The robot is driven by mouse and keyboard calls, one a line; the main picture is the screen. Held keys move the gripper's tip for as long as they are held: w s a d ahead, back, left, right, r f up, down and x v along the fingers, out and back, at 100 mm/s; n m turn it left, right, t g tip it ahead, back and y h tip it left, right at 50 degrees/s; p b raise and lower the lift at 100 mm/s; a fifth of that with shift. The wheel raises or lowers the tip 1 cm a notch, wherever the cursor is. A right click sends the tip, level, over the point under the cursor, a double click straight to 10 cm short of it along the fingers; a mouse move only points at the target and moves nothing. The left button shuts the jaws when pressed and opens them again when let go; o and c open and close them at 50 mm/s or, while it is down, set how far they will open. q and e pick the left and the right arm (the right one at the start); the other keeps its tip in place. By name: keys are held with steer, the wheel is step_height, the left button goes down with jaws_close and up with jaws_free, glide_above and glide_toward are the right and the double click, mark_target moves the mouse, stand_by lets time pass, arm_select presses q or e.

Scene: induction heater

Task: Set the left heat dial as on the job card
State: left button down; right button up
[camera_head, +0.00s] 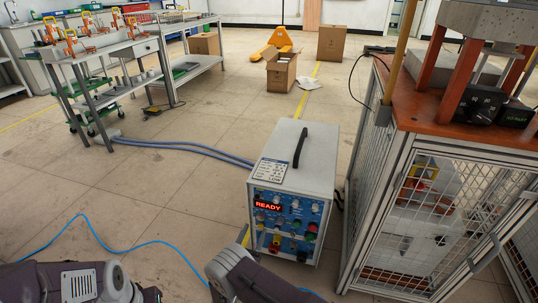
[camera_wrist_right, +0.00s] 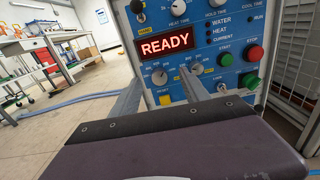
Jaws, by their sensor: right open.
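The heater box (camera_head: 318,168) stands on the floor with a blue control panel and a red READY display (camera_head: 268,205). A job card (camera_head: 271,172) lies on its top; its print is too small to read. In the right wrist view, the left dial (camera_wrist_right: 160,77) below the display has a pale knob on a marked scale. A second dial (camera_wrist_right: 197,68) sits to its right. My right gripper (camera_wrist_right: 164,93) is open before the panel, its fingers on either side of the left dial in the picture. Contact cannot be told. My left gripper is out of view.
Start and stop buttons (camera_wrist_right: 255,53) are on the panel's right. Small time knobs (camera_wrist_right: 178,7) line its top. A caged workstation (camera_head: 440,215) stands close on the right. Blue hoses (camera_head: 190,148) run left over the floor.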

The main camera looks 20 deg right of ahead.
steer(key=w+d+r+m+g+h+p, duration=0.1)
steer(key=r+p, duration=0.3)
steer(key=r, duration=0.5)
steer(key=w+d+r+m+h+p, duration=0.1)
steer(key=d+r+m+p, duration=0.2)
steer(key=r, duration=0.6)
steer(key=w+d+r+m+g+h+p, duration=0.1)
steer(key=w+d+r+p, duration=0.1)
steer(key=r+p, duration=0.3)
step_height(320, 180, up, 5)
steer(key=shift+d+f+m+g+h, duration=0.2)
steer(key=shift+d+m+g+h, duration=0.15)
steer(key=shift+d, duration=0.25)
steer(key=shift+d, duration=0.1)
